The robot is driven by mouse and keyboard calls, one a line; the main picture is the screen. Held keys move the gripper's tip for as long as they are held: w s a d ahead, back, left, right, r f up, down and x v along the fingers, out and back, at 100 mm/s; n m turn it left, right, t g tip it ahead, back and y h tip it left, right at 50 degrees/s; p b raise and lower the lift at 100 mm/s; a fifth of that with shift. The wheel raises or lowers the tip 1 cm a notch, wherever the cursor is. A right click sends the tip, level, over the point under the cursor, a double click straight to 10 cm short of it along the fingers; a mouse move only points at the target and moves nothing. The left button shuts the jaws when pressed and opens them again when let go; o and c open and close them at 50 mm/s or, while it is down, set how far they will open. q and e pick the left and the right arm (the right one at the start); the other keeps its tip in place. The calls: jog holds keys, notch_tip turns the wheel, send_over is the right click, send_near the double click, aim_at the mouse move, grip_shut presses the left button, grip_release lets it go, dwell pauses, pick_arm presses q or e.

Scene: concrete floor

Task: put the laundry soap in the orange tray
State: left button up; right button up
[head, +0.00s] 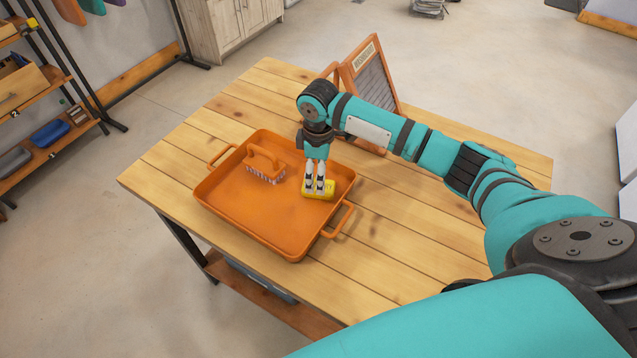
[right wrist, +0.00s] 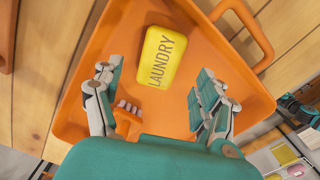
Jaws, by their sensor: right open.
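The laundry soap is a yellow bar (head: 329,192) marked LAUNDRY, inside the orange tray (head: 233,222) near its right side. In the right wrist view the soap (right wrist: 163,57) shows whole against the orange tray floor (right wrist: 205,40). My right gripper (head: 319,190) is over the soap and hides part of it in the head view. In the right wrist view its fingers (right wrist: 158,78) are spread apart, with the soap ahead between them and clear of both. My left gripper is not in view.
An orange scrub brush (head: 264,164) stands in the tray's far left part. A wooden washboard (head: 368,75) stands at the table's back, behind my right arm. The wooden table (head: 390,260) is bare to the tray's right and front.

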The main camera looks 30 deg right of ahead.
notch_tip(320, 180, up, 7)
jog(key=shift+b, duration=0.35)
jog(key=shift+s+f, duration=0.1)
jog(key=shift+f, duration=0.1)
